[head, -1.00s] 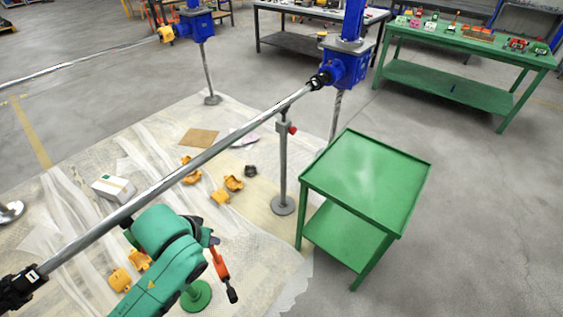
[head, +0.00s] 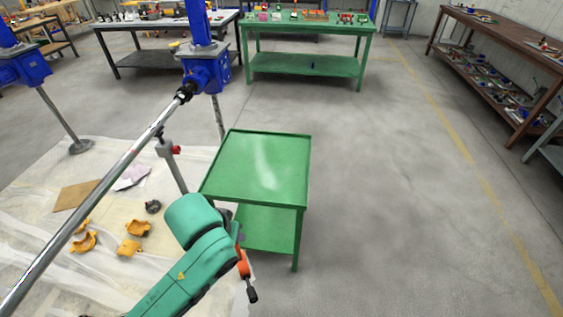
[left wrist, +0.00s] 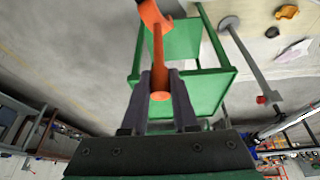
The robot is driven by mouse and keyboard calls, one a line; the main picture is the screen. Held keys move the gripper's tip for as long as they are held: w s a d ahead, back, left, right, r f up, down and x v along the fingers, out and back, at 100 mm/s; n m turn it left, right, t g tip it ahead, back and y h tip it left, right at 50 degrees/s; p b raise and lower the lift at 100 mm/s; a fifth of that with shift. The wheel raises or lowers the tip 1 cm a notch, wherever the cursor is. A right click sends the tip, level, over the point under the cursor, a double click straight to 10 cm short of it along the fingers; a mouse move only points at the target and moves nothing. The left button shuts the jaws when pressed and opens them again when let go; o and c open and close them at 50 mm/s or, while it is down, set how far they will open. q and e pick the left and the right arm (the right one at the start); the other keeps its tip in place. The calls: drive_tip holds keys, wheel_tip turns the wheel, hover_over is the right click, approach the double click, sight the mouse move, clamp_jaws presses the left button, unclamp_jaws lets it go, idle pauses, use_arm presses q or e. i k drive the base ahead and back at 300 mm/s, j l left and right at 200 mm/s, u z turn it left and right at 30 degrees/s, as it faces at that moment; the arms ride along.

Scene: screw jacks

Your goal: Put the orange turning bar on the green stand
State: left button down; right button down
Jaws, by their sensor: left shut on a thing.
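The orange turning bar (head: 243,263) hangs at the end of my left arm in the head view, with a dark end pointing down. In the left wrist view the bar (left wrist: 158,50) is between the two dark fingers of my left gripper (left wrist: 161,76), which is shut on it. In the head view my left gripper (head: 239,237) is mostly hidden by my green wrist. The green stand (head: 262,165) is a two-level table with a raised rim and an empty top, beyond my gripper. It also shows in the left wrist view (left wrist: 207,92). My right gripper is not in view.
A long metal shaft (head: 100,200) runs from the lower left to a blue jack (head: 207,72), with a grey support post (head: 170,165) beside the stand. Orange-yellow parts (head: 130,247) lie on the floor sheet. Floor right of the stand is clear.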

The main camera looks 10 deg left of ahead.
sight(252, 155)
drive_tip(key=i+j+z, duration=0.2)
drive_tip(key=i+j, duration=0.2)
drive_tip(key=i, duration=0.2)
drive_tip(key=i+j+z, duration=0.25)
drive_tip(key=i+j, duration=0.3)
drive_tip(key=i, duration=0.05)
